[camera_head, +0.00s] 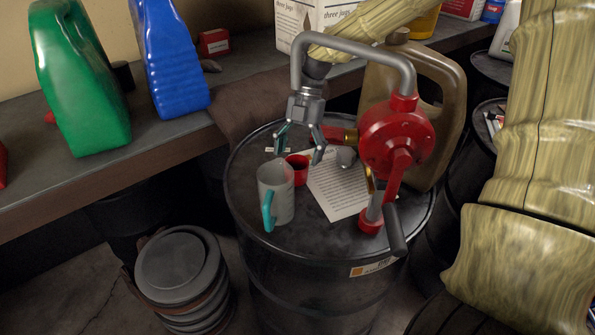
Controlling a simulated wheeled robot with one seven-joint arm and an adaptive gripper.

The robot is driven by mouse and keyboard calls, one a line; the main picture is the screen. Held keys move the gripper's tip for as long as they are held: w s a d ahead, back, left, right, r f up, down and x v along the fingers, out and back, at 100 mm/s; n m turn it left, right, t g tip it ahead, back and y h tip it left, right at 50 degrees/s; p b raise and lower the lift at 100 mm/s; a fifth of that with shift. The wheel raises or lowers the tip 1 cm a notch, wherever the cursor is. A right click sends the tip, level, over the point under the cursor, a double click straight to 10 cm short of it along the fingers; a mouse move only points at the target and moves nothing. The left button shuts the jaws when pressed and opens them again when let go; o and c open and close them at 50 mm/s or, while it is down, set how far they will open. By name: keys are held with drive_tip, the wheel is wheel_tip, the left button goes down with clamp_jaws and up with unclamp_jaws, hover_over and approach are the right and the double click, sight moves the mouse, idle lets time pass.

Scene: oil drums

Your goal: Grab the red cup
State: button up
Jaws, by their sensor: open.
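A small red cup (299,172) stands on top of a black oil drum (305,243), partly hidden behind a grey mug (275,190) with a teal handle. My gripper (299,150) points down with its two fingers spread apart. In the picture its fingertips are just above the red cup, one to each side. Nothing shows between the fingers. I cannot tell from this single view whether the fingertips are level with the cup's rim or whether they touch it.
A red hand pump (394,142) with a grey bent pipe stands on the drum, right of my gripper. A printed paper (338,187) lies beside the red cup. A tan jerrycan (443,95) stands behind. Green (85,85) and blue (172,60) jugs stand on the shelf.

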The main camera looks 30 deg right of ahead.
sight(297, 164)
drive_tip(key=shift+x, duration=1.9)
drive_tip(key=shift+w+d, duration=0.1)
drive_tip(key=c, duration=1)
